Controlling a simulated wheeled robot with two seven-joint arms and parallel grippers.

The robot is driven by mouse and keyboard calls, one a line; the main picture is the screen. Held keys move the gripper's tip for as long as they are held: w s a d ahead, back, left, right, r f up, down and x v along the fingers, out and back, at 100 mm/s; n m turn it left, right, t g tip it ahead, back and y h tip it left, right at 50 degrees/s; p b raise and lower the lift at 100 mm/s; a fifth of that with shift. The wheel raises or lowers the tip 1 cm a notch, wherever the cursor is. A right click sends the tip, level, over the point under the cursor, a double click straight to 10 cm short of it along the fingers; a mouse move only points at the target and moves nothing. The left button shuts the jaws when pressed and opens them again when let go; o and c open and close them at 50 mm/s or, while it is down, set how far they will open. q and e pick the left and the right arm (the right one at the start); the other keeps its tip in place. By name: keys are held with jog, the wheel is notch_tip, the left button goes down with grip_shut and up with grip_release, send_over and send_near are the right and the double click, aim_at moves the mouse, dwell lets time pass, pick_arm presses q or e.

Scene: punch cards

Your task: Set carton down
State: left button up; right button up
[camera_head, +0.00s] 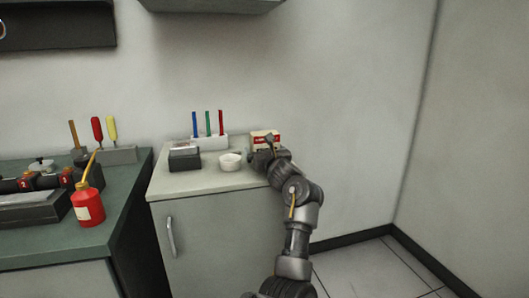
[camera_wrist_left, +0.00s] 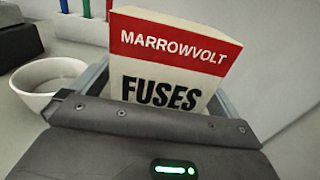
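The carton, a white box with a red band, reads "MARROWVOLT FUSES" in the left wrist view (camera_wrist_left: 172,68). In the head view the carton (camera_head: 258,135) is at the back right of the light cabinet top (camera_head: 200,184). My left gripper (camera_head: 266,152) is in front of it. In the wrist view grey fingers flank the carton on both sides, and the gripper looks shut on it. The carton stands roughly upright, a little tilted in that view. Its lower part is hidden by my gripper, so I cannot tell whether it touches the top. My right gripper is not in view.
A white bowl (camera_head: 230,162) is just left of the carton. A white holder (camera_head: 210,142) with blue, green and red sticks stands behind it. A dark box (camera_head: 184,159) is further left. A red bottle (camera_head: 88,207) stands on the green bench (camera_head: 125,200).

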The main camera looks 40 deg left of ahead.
pick_arm(q)
jog(key=shift+r, duration=0.2)
jog(key=shift+d+r+p, duration=0.1)
jog(key=shift+d+p, duration=0.05)
jog(key=shift+p, duration=0.2)
jog(key=v, duration=0.7)
jog(key=shift+s+d, duration=0.1)
jog(key=shift+s, duration=0.05)
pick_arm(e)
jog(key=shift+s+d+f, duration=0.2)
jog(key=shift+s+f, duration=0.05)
